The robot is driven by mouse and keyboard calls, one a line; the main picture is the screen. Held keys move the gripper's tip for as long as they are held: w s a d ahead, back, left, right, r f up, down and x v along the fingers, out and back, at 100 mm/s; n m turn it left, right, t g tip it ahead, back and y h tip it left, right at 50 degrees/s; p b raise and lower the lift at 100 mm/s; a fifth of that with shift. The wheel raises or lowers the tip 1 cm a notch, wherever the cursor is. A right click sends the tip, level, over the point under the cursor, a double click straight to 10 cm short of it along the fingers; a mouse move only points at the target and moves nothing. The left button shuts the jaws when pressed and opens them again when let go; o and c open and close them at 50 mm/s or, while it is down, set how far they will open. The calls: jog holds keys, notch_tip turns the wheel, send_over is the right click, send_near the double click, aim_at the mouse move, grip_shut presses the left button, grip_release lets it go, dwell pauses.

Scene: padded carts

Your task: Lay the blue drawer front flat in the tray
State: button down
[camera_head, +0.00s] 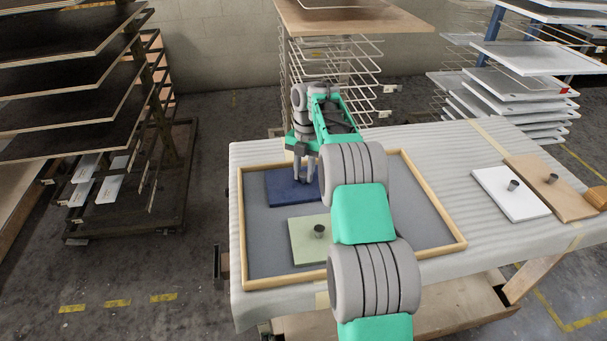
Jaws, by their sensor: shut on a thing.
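The blue drawer front (287,187) is a dark blue flat panel at the back left inside the tray. It looks level, but I cannot tell whether it rests on the tray floor or is just above it. The tray (455,246) has a light wooden rim and a grey floor. My gripper (304,180) points down over the blue panel, with its fingers at the panel's middle and shut on it. The knob there is mostly hidden by the fingers. A pale green drawer front (303,246) with a dark round knob lies in the tray's front part.
A white drawer front (508,196) and a wood-coloured one (552,188), each with a dark knob, lie right of the tray on the padded table (420,148). Racks stand behind and left. My arm hides the tray's middle.

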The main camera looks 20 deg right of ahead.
aim_at(304, 173)
jog(key=shift+r, duration=0.1)
jog(key=shift+f, duration=0.2)
jog(key=c, duration=1.1)
grip_release()
jog(key=shift+r, duration=0.1)
jog(key=shift+c, duration=0.2)
jog(key=shift+r, duration=0.1)
notch_tip(304, 173, up, 9)
jog(key=p, duration=0.7)
jog(key=shift+p, duration=0.4)
